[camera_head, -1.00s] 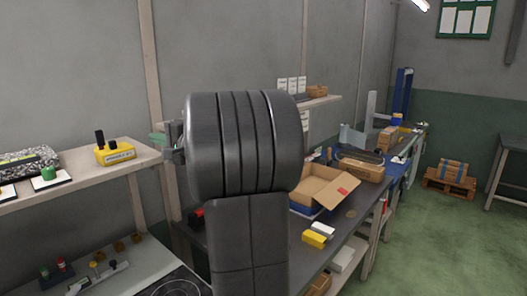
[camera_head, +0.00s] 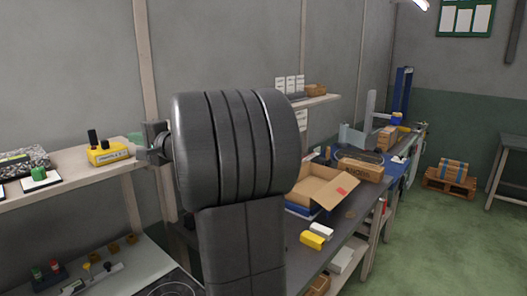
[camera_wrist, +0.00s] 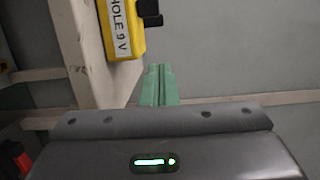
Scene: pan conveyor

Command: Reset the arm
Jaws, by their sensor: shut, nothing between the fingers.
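My gripper shows in the wrist view as two green fingers (camera_wrist: 160,84) pressed together, with nothing between them. In the head view my own dark arm fills the middle, and the green fingertips (camera_head: 135,138) show at its left, close to the right end of the upper shelf. A yellow device (camera_head: 107,152) with black knobs stands on that shelf. It also shows in the wrist view (camera_wrist: 122,30), beyond the fingers and to the left, apart from them.
The upper shelf (camera_head: 75,185) also bears a green knob (camera_head: 39,173) on a white plate. Below is a bench with small levers. Right of my arm, a long bench holds an open cardboard box (camera_head: 322,190) and a yellow block (camera_head: 312,240). Green floor (camera_head: 440,250) is free at right.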

